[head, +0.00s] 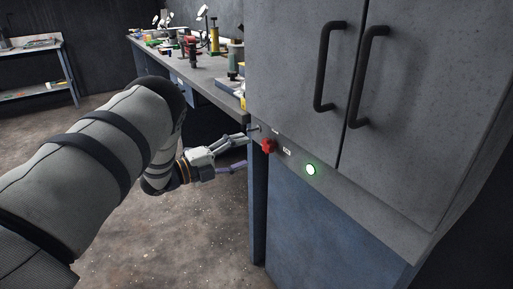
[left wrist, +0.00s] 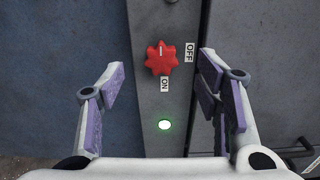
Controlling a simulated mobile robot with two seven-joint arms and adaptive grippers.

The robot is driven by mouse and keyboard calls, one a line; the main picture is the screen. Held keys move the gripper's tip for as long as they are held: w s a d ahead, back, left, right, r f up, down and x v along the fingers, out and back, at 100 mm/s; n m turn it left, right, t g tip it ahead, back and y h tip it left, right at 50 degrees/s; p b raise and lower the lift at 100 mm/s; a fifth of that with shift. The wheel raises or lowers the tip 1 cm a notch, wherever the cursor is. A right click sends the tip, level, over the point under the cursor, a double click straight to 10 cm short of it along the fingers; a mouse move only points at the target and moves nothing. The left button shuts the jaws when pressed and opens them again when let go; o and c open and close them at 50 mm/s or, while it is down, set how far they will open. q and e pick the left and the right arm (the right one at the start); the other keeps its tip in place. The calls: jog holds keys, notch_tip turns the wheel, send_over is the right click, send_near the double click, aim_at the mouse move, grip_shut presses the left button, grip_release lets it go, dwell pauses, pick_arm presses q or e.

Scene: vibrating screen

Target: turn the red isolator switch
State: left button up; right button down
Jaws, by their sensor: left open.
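The red isolator switch (head: 268,146) is a star-shaped knob on the grey cabinet's front strip; it also shows in the left wrist view (left wrist: 161,60). A short white mark on it lies on the side away from the ON label (left wrist: 165,84). The OFF label (left wrist: 189,52) is at its right in that view. A green lamp (head: 310,169) is lit on the same strip. My left gripper (head: 245,151) is open beside the knob. In the left wrist view the knob lies between the spread fingers, with gaps at both sides. My right gripper is out of view.
Tall grey cabinet doors with dark handles (head: 365,78) stand above the strip, and a blue panel (head: 330,240) lies below. A workbench (head: 212,82) with tools runs behind my left arm. The floor (head: 190,225) on the left is open.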

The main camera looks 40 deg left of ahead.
pick_arm(q)
jog(key=v, duration=0.5)
jog(key=s+d+f+n+g+y, duration=0.25)
jog(key=s+f+n, duration=0.2)
jog(key=f, duration=0.25)
jog(key=s+d+f+n+g+y+p, duration=0.1)
jog(key=s+d+f+n+g+y, duration=0.15)
jog(key=s+f+n, duration=0.35)
jog(key=s+d+f+n+g+y, duration=0.2)
jog(key=d+f+n+g, duration=0.15)
jog(key=f, duration=0.35)
jog(key=s+d+n+g, duration=0.3)
jog(key=s+d, duration=0.1)
jog(key=s, duration=0.6)
jog(key=s+d+f+n+g, duration=0.1)
jog(key=s+d+n+g, duration=0.2)
jog(key=s, duration=0.7)
jog(key=s+d+f+n+g, duration=0.1)
jog(key=s+d+n+g, duration=0.2)
jog(key=s, duration=0.7)
jog(key=shift+s+d+f+g+p, duration=0.25)
jog(key=shift+d+g+p, duration=0.1)
jog(key=shift+d+g, duration=0.5)
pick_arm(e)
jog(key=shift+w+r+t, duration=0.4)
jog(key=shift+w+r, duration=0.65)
